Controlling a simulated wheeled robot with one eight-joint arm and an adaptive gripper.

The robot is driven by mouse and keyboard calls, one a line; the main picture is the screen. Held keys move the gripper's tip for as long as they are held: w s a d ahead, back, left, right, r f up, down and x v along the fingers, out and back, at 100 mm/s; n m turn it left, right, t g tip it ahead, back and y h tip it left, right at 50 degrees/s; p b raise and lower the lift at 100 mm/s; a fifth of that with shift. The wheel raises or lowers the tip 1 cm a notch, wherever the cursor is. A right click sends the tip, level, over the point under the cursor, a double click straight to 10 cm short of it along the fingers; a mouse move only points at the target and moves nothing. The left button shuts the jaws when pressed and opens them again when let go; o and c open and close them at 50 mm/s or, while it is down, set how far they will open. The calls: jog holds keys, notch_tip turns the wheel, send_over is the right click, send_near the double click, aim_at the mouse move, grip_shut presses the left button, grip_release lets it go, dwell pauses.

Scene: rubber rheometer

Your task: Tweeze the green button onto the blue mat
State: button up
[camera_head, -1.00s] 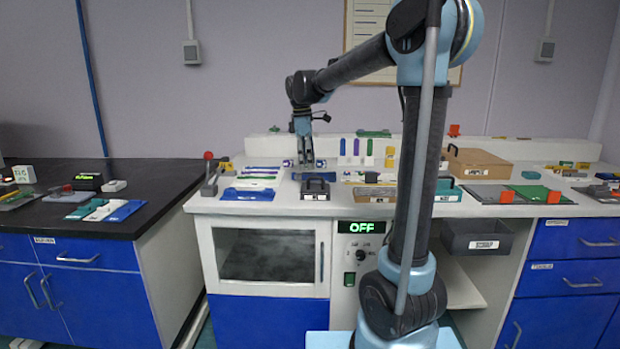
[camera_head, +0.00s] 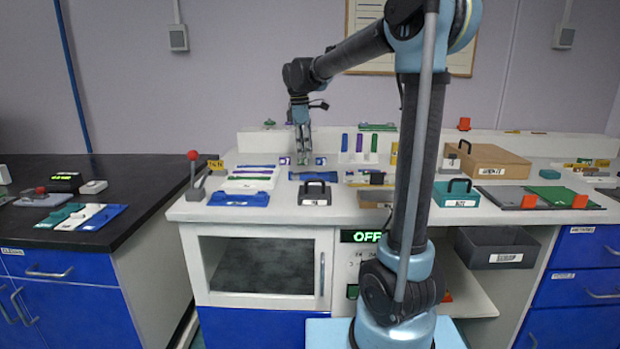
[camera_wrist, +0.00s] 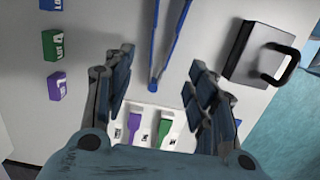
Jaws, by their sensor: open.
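My gripper (camera_head: 303,155) is open over the back of the white bench. In the wrist view its fingers (camera_wrist: 161,65) stand apart with nothing between the pads. Two thin blue arms meeting at one end, looking like tweezers (camera_wrist: 173,40), lie beyond and between the fingertips; I see no contact. A flat blue mat-like piece (camera_head: 238,199) lies at the bench's front left, with something on it. Another blue piece (camera_head: 103,217) lies on the black table. I cannot pick out the green button for sure; a green labelled block (camera_wrist: 50,46) is left of the fingers.
A black handled case (camera_wrist: 257,55) is close to the right finger; it stands at the bench front (camera_head: 316,193). A white holder (camera_head: 358,155) with purple and green strips is right of my gripper. A red-knobbed lever (camera_head: 194,175) stands at the bench's left end.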

jog(key=shift+f, duration=0.1)
jog(key=shift+d+f, duration=0.2)
jog(key=shift+f, duration=2)
jog(key=shift+d+f, duration=0.15)
jog(key=shift+f, duration=2.05)
jog(key=shift+s, duration=0.1)
jog(key=c, duration=0.7)
jog(key=shift+r, duration=6.05)
